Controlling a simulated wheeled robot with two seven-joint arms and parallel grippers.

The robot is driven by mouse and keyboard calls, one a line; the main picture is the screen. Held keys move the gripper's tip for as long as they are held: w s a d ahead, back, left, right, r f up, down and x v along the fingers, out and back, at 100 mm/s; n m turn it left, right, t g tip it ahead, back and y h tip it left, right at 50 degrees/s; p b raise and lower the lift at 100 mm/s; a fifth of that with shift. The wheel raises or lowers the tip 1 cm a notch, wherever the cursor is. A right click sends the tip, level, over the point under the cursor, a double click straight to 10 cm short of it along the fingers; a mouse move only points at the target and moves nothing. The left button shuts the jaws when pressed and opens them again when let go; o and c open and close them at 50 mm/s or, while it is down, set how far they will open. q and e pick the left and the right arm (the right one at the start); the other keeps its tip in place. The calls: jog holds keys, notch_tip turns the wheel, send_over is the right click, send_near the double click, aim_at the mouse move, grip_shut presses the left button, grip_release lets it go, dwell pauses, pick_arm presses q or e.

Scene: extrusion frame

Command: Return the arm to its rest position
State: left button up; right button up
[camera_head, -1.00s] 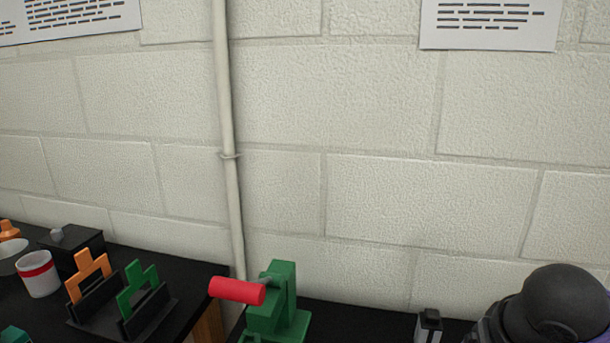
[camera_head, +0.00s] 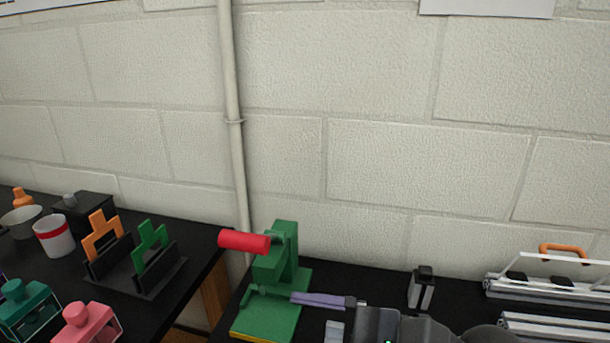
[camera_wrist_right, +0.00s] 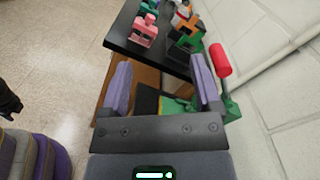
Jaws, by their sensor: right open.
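My right gripper (camera_wrist_right: 161,78) is open and empty in the right wrist view, with its two purple fingers spread apart. In the head view it shows low in the middle, where one purple finger (camera_head: 320,300) points left beside the green press (camera_head: 282,255). The press has a red handle (camera_head: 244,242) and a green base. From the head view I cannot tell whether the finger touches the press. In the wrist view the green press base shows partly between and beyond the fingers. My left gripper is not identifiable in any view.
The left black table holds a pink bottle-shaped block (camera_head: 88,322), a teal one (camera_head: 28,308), a rack with orange and green pieces, and a cup (camera_head: 55,236). Aluminium extrusions (camera_head: 550,288) lie at right. A small metal block (camera_head: 421,288) stands at the back. A wall rises behind.

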jog(key=w+d+r+m+t+h, duration=0.1)
jog(key=w+d+m+t+h, duration=0.25)
jog(key=m+t, duration=0.75)
jog(key=w+d+r+m+t+h, duration=0.25)
jog(key=d+m+t, duration=0.2)
jog(key=m, duration=1.25)
jog(key=s+d+f+m+g+h, duration=0.1)
jog(key=d+f+m+g+h, duration=0.45)
jog(key=f+m+h, duration=1.05)
jog(key=s+f+m+g+y, duration=0.5)
jog(key=s+f+m+g, duration=0.75)
jog(key=s, duration=0.55)
jog(key=s+d+f, duration=0.1)
jog(key=s+f, duration=0.1)
jog(key=f, duration=0.9)
jog(key=s+d+f, duration=0.1)
jog(key=s+f, duration=0.1)
jog(key=f, duration=0.8)
jog(key=s+d+f, duration=0.2)
jog(key=s+f, duration=0.5)
jog(key=s, duration=0.5)
jog(key=shift+d+f+g+h, duration=0.3)
jog(key=shift+f+g+h, duration=0.05)
jog(key=shift+g+h, duration=0.1)
